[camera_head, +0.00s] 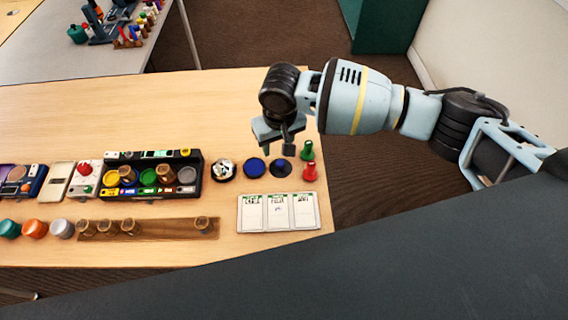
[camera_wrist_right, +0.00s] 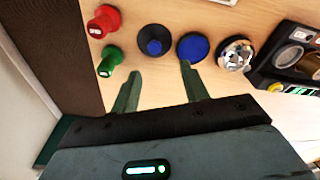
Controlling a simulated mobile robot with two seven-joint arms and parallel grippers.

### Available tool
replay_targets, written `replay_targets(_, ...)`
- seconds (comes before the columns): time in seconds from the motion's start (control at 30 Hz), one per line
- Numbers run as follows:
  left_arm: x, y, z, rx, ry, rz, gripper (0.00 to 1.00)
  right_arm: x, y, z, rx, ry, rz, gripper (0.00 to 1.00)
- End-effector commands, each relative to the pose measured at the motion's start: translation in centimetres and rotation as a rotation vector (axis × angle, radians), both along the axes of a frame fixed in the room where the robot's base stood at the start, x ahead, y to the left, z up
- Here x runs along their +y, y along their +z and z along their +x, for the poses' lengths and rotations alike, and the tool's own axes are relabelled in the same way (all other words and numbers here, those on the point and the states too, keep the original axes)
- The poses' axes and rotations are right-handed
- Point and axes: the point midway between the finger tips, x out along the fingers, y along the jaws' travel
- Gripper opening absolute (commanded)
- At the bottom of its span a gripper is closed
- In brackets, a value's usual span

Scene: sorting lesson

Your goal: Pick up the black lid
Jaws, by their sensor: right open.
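A round black piece with a raised blue centre (camera_head: 280,168) lies on the wooden table near its right end; it looks most like the black lid, though I cannot be sure. It also shows in the right wrist view (camera_wrist_right: 144,46). A blue disc with a dark rim (camera_head: 256,168) lies just left of it in the head view. My right gripper (camera_head: 278,146) is open and empty, above the table on the far side of these pieces. In the wrist view its fingertips (camera_wrist_right: 160,70) stand short of the black piece and the blue disc. My left gripper is not in view.
A red peg (camera_head: 309,172) and a green peg (camera_head: 307,151) stand right of the discs. A black-rimmed dish of silver bits (camera_head: 223,169) lies left. A black sorter box (camera_head: 195,158), white cards (camera_head: 279,229) and a wooden strip (camera_head: 165,229) are close. The table's far part is clear.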

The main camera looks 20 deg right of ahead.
Motion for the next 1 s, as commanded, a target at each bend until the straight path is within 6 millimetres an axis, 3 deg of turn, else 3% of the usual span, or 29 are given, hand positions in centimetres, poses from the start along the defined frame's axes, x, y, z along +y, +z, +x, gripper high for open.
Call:
replay_targets(0.6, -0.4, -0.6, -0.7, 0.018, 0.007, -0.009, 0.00, -0.1, -2.9, 0.3, 0.000, 0.000, -0.001, 0.45)
replay_targets(1.0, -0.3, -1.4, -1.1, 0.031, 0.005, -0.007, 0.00, -0.6, -7.7, 0.3, 0.001, -0.001, -0.001, 0.45)
